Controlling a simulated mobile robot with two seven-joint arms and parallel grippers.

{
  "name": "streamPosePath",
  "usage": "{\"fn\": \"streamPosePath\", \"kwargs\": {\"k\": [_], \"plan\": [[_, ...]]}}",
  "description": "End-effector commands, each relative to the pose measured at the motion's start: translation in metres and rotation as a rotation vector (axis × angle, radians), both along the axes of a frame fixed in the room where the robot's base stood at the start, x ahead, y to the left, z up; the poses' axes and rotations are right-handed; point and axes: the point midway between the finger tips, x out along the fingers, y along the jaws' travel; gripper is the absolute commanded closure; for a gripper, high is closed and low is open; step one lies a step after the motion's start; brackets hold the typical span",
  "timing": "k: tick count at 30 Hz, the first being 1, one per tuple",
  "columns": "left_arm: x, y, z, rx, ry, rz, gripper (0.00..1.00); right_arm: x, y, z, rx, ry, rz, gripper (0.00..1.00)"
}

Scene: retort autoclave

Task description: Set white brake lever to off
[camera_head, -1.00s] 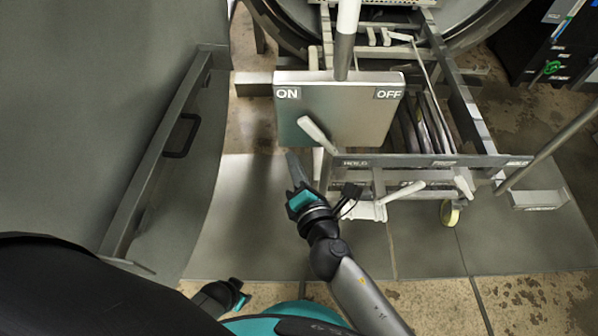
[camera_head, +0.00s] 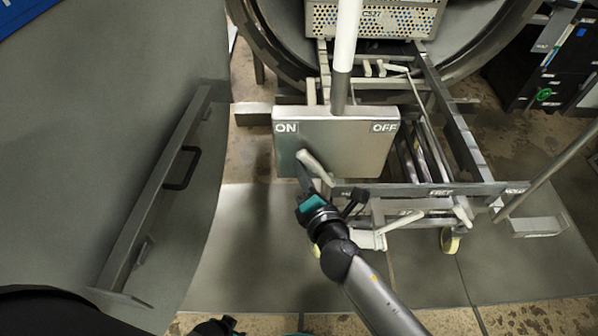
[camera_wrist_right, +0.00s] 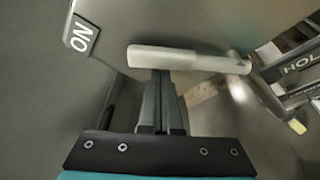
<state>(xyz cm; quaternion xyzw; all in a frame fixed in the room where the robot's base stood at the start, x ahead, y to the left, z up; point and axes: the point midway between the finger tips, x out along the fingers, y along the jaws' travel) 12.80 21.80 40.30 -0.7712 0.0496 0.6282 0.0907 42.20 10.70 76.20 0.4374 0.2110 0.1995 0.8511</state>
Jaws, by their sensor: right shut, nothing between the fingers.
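The white brake lever (camera_head: 314,166) is on the front of a grey metal box (camera_head: 345,145) marked ON at its upper left and OFF at its upper right. Its free end points up and left, toward the ON side. In the right wrist view the lever (camera_wrist_right: 185,58) lies across the picture, just beyond the fingertips. My right gripper (camera_head: 303,172) is shut and empty, its fingertips at the lever's free end; they also show in the wrist view (camera_wrist_right: 160,80). I cannot tell whether they touch it.
A trolley frame (camera_head: 440,190) with HOLD and FREE labels stands right of the box, with another white lever (camera_head: 400,222) low on it. A large grey door (camera_head: 110,130) with a black handle fills the left.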

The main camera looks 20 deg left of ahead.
Motion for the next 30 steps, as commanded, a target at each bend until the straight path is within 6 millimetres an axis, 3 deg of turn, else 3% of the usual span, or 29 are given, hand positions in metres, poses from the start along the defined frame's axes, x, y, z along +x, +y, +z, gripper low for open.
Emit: {"fn": "streamPosePath", "kwargs": {"k": [30], "plan": [[0.009, -0.009, 0.002, -0.007, 0.007, 0.001, 0.40, 0.003, -0.011, 0.008, 0.140, 0.040, -0.002, 1.00]]}}
